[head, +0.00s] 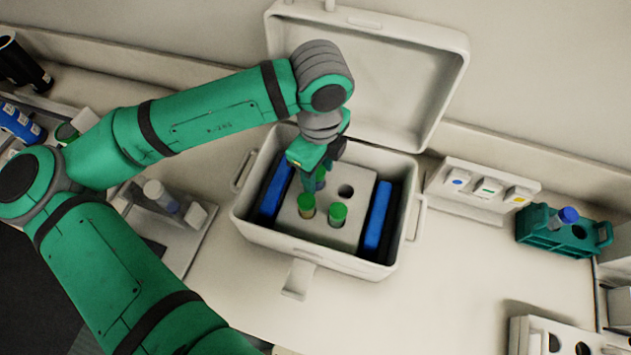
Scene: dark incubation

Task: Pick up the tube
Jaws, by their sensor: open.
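A white cooler box (310,253) stands open on the bench, with a pale insert block (362,190) holding tubes. Two green-capped tubes show in its front part, one on the left (306,203) and one on the right (338,212).
Blue cold packs (378,215) stand at both sides inside the box. The raised lid (375,70) is behind. A teal rack (552,236) with a blue-capped tube stands at the right. The bench in front of the box is mostly clear.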

